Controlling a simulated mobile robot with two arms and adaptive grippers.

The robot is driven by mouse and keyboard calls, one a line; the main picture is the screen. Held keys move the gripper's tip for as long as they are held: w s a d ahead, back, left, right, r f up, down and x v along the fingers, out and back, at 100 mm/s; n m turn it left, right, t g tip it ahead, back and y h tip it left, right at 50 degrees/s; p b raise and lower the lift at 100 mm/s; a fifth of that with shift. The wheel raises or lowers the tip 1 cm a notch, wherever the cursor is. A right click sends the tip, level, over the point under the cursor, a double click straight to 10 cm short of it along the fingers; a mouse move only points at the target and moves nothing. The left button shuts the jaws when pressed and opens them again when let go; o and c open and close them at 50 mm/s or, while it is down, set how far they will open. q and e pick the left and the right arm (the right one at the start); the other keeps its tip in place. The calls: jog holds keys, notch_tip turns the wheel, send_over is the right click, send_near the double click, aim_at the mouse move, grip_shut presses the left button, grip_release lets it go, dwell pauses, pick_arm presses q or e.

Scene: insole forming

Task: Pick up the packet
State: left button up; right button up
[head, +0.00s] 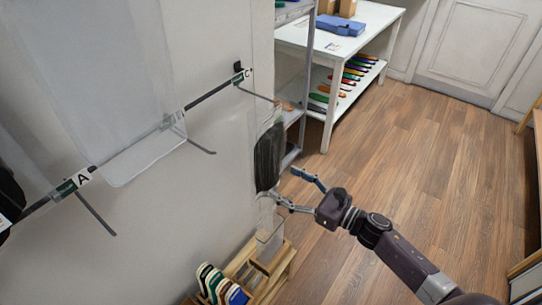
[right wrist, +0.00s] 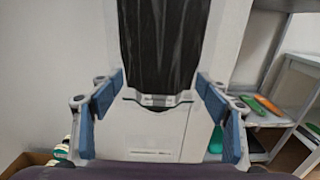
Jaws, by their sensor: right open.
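A packet (head: 268,157) with a black content and a clear margin hangs by the peg marked C in the head view. In the right wrist view the packet (right wrist: 165,45) fills the upper middle, with its black part ending in a rounded lower edge. My right gripper (head: 286,187) is open close to the packet's lower part in the head view. In the right wrist view its two blue-padded fingers (right wrist: 160,88) stand apart on either side of the packet's lower end, with gaps visible. I cannot tell how deep the packet sits between them. My left gripper is not in view.
A wall rail (head: 210,92) carries pegs marked A and C. A wooden rack (head: 275,270) with several coloured insoles stands below. A grey shelf (head: 305,75) and a white table (head: 372,22) with a blue item (head: 340,25) stand behind. The wooden floor (head: 420,150) to the right is clear.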

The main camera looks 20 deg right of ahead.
aim_at(274, 176)
jog(key=shift+x, duration=1.25)
jog(key=shift+w+a+r+p, duration=0.1)
jog(key=shift+w+a+p, duration=0.1)
jog(key=shift+w+p, duration=0.1)
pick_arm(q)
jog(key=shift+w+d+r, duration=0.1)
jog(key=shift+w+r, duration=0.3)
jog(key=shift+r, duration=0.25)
pick_arm(e)
jog(key=c, duration=1.3)
